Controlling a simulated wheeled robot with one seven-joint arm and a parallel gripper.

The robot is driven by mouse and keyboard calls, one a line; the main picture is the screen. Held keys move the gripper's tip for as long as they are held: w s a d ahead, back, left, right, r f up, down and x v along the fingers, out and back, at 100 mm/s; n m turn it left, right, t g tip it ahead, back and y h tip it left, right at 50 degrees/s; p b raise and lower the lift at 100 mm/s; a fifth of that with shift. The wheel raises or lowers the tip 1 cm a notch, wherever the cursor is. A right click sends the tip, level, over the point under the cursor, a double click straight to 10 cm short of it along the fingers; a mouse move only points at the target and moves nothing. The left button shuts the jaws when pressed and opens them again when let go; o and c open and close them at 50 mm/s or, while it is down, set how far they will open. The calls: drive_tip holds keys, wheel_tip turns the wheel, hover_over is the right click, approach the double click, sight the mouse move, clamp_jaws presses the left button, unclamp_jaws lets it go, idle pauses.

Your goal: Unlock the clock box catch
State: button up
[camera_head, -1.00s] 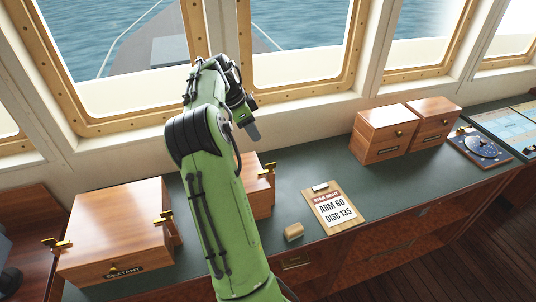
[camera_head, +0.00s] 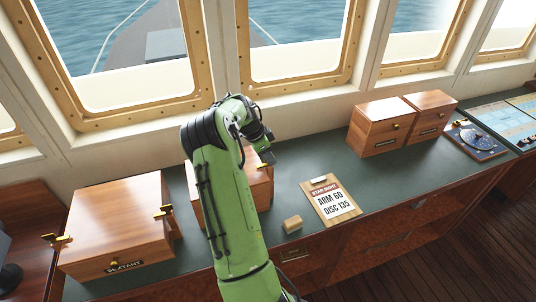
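A wooden box (camera_head: 262,187) stands mid-counter, largely hidden behind my arm; its label and any catch do not show. My gripper (camera_head: 267,157) is over the right end of this box; I cannot tell whether it touches. Its fingers are too small and dark to tell open from shut. A larger wooden box (camera_head: 115,222) at the left reads "SEXTANT", with brass catches (camera_head: 163,211) at its sides. Two smaller wooden boxes (camera_head: 375,134) (camera_head: 432,114) stand at the right with brass knobs and unreadable labels. I cannot tell by label which is the clock box.
A blue disc instrument (camera_head: 477,141) and charts (camera_head: 510,122) are at the far right. The green counter (camera_head: 318,160) is clear behind the clipboard.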

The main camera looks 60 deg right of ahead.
clamp_jaws()
drive_tip(key=shift+b, duration=0.3)
drive_tip(key=n+t+b, duration=0.1)
drive_tip(key=n+b, duration=0.1)
drive_tip(key=b, duration=0.1)
drive_tip(key=shift+f+n+h, duration=0.15)
drive_tip(key=shift+n+h, duration=0.25)
drive_tip(key=n+b, duration=0.1)
drive_tip(key=n, duration=0.1)
drive_tip(key=n+t+b, duration=0.1)
drive_tip(key=n+b, duration=0.1)
drive_tip(key=shift+s+t+h, duration=0.15)
drive_tip(key=shift+t+h, duration=0.15)
drive_tip(key=n+t+b, duration=0.1)
drive_tip(key=n, duration=0.2)
drive_tip(key=n+t+b, duration=0.1)
drive_tip(key=n, duration=0.1)
drive_tip(key=shift+s+r+n, duration=0.15)
drive_tip(key=shift+r+n, duration=0.05)
drive_tip(key=shift+n, duration=0.2)
drive_tip(key=n+t, duration=0.1)
drive_tip(key=n, duration=0.1)
drive_tip(key=n+y, duration=0.1)
drive_tip(key=n, duration=0.2)
drive_tip(key=shift+s+r+t, duration=0.1)
drive_tip(key=shift+t, duration=0.3)
drive_tip(key=shift+n, duration=0.3)
